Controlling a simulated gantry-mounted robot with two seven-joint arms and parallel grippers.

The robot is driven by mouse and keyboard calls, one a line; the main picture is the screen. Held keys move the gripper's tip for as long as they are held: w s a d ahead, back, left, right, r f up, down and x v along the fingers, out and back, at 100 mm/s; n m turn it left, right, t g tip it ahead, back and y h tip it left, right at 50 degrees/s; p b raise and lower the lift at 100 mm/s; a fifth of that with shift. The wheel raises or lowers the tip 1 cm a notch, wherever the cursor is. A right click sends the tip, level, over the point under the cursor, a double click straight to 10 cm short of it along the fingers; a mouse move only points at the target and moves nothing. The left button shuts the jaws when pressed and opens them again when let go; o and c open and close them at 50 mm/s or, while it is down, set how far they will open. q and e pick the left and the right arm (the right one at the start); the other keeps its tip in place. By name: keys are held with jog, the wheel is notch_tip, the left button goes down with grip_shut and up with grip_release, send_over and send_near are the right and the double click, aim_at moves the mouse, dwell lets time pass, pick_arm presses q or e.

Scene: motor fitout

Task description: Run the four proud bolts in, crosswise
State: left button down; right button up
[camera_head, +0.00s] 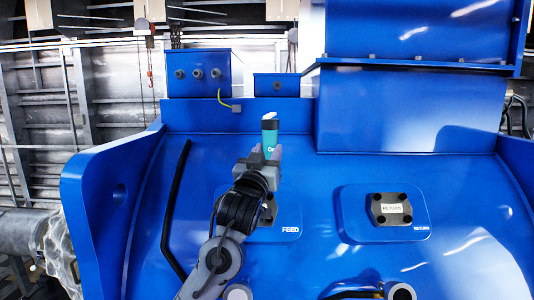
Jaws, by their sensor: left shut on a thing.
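My left gripper (262,160) is shut on a teal tool (270,138) with a pale top, held upright above the FEED pad. The FEED flange (267,213) is a dark block on a raised blue pad (289,216); my left arm hides its left part, and only some bolt heads show at its right side. The RETURN flange (391,209) sits on its own blue pad (352,212), with dark bolt heads at its corners and a pale label. At this size I cannot tell which bolts stand proud. My right gripper is not in view.
A blue box (198,83) with several round fittings stands at the back left, beside a smaller blue box (284,86). A tall blue housing (410,110) rises at the back right. A black strip (175,205) runs down the left. The blue surface between the pads is clear.

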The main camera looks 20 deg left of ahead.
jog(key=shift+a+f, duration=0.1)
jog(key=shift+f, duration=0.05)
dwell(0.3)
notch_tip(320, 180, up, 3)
jog(key=p, duration=0.3)
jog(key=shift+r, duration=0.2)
dwell(0.4)
